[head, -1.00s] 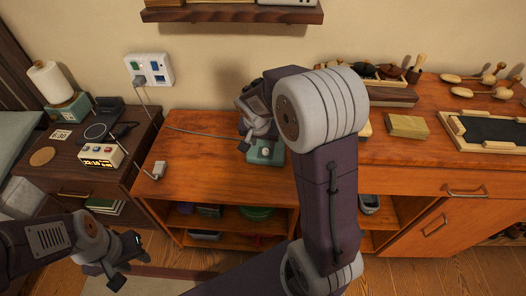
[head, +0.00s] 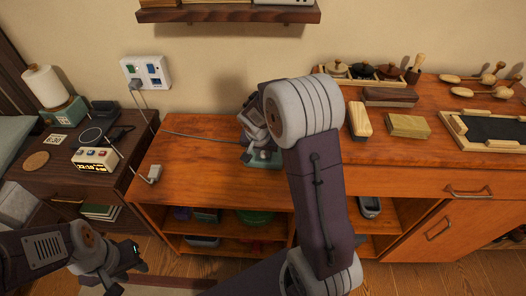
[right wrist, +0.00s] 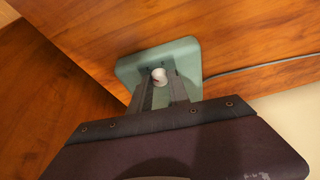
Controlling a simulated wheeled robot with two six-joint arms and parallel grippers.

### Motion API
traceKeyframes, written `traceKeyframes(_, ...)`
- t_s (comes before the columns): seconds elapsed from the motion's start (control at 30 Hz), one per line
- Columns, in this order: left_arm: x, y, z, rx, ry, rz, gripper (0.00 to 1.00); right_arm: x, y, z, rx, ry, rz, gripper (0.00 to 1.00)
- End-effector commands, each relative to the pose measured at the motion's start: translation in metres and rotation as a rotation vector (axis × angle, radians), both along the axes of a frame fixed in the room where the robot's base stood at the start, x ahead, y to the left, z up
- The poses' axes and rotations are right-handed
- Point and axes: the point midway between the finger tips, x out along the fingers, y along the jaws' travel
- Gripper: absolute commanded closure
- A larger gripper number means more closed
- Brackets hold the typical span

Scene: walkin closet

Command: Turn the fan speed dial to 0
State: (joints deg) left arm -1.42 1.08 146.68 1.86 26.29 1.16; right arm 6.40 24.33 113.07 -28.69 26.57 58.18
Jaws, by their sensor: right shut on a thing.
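The fan's green base (head: 262,161) stands on the low wooden cabinet top, mostly hidden in the head view behind my right arm and gripper. In the right wrist view the same green base (right wrist: 190,53) shows with a round white dial (right wrist: 159,76) on it and small marks beside the dial. My right gripper (right wrist: 160,84) is shut on the dial, with one finger on either side of it. The fan's upper part cannot be made out. My left gripper (head: 130,272) hangs at the lower left, its fingers apart and empty, away from the fan.
A grey cord runs across the low cabinet top (head: 190,180) behind the fan. A wall socket panel (head: 146,72) is at the left. A nightstand with a clock (head: 95,159) stands left. Brushes and a wooden block (head: 408,126) lie on the higher cabinet at right. A shelf (head: 230,15) hangs above.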

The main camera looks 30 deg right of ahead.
Motion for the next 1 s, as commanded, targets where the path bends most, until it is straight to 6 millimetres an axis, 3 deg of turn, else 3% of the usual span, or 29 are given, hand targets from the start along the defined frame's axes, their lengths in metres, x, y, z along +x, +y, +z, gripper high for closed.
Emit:
traceKeyframes(0.27,0.000,0.000,0.010,0.000,0.000,0.000,0.64,-0.001,-0.001,0.002,0.002,0.003,0.066,1.00)
traceKeyframes(0.47,0.000,0.000,0.035,0.000,0.000,0.000,0.64,-0.002,-0.002,0.007,0.003,0.005,0.207,1.00)
traceKeyframes(0.67,0.000,0.000,0.095,0.000,0.000,0.000,0.64,-0.004,-0.004,0.016,0.006,0.009,0.392,1.00)
traceKeyframes(0.8,0.000,0.000,0.154,0.000,0.000,0.000,0.64,-0.004,-0.006,0.020,0.005,0.011,0.523,1.00)
traceKeyframes(1.0,0.000,0.000,0.209,0.000,0.000,0.000,0.64,-0.003,-0.007,0.014,0.002,0.004,0.691,1.00)
